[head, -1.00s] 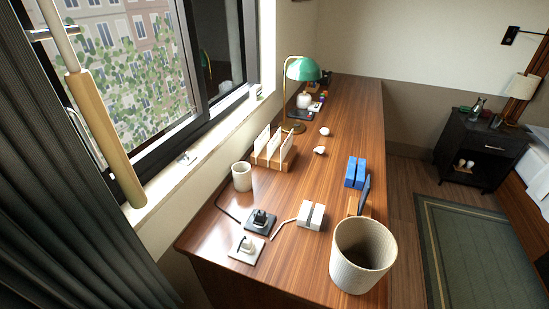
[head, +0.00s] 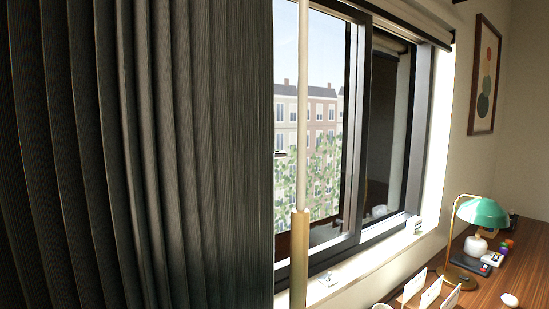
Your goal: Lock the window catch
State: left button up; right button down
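The window (head: 362,130) stands right of the curtain, with dark frames and one panel overlapping another. A small pale metallic fitting (head: 327,279) sits low at the window's bottom edge by the sill; it may be the catch, but it is too small to tell its state. Neither of my grippers is in view.
A dark pleated curtain (head: 140,150) fills the left half. A pale rod with a wooden grip (head: 300,250) hangs in front of the window. The sill (head: 370,262) is mostly clear. A green lamp (head: 484,212) and small items stand on the wooden desk (head: 500,288) at lower right.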

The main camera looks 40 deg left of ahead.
aim_at(277, 154)
jog(key=i+u, duration=0.1)
jog(key=u, duration=0.65)
